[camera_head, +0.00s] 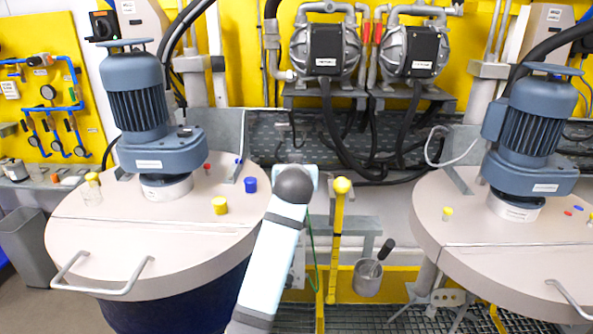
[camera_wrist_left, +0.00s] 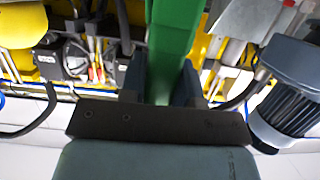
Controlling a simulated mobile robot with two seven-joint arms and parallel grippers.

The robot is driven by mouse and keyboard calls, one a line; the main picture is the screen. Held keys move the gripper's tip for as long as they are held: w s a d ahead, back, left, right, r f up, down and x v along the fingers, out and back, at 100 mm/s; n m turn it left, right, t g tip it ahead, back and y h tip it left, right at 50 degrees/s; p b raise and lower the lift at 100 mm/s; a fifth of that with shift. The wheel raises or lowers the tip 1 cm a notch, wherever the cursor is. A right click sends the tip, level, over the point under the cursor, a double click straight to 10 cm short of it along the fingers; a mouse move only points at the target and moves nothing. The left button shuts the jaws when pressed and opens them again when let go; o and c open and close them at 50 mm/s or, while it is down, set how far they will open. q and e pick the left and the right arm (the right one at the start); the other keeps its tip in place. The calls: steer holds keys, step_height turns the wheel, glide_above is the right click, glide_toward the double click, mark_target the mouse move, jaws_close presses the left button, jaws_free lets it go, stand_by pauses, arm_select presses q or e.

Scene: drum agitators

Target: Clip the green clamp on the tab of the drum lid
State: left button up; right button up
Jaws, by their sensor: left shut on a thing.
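In the left wrist view a green clamp (camera_wrist_left: 172,40) runs up between the dark fingers of my left gripper (camera_wrist_left: 164,82), which is shut on it. In the head view my left arm rises from the bottom centre, beside the left drum lid (camera_head: 120,240); its gripper and the clamp cannot be made out there. A grey upright plate (camera_head: 226,135) stands at the back of that lid, and a similar plate (camera_head: 455,155) stands on the right drum lid (camera_head: 490,230). I cannot tell which part is the tab. My right gripper is not in view.
Blue-grey agitator motors stand on the left lid (camera_head: 140,100) and right lid (camera_head: 530,125). Both lids carry small coloured caps and metal handles. A yellow post (camera_head: 338,235) and a small metal pot (camera_head: 367,279) stand between the drums. Two pumps (camera_head: 325,50) are on the back wall.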

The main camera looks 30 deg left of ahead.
arm_select(q)
steer(key=shift+f, duration=0.3)
steer(key=shift+r, duration=0.1)
stand_by(0.6)
steer(key=shift+f+p, duration=0.2)
steer(key=shift+p, duration=0.25)
steer(key=shift+f, duration=0.5)
steer(key=shift+f+b, duration=0.35)
steer(key=shift+f, duration=0.35)
steer(key=shift+f+b, duration=0.3)
steer(key=shift+f, duration=0.2)
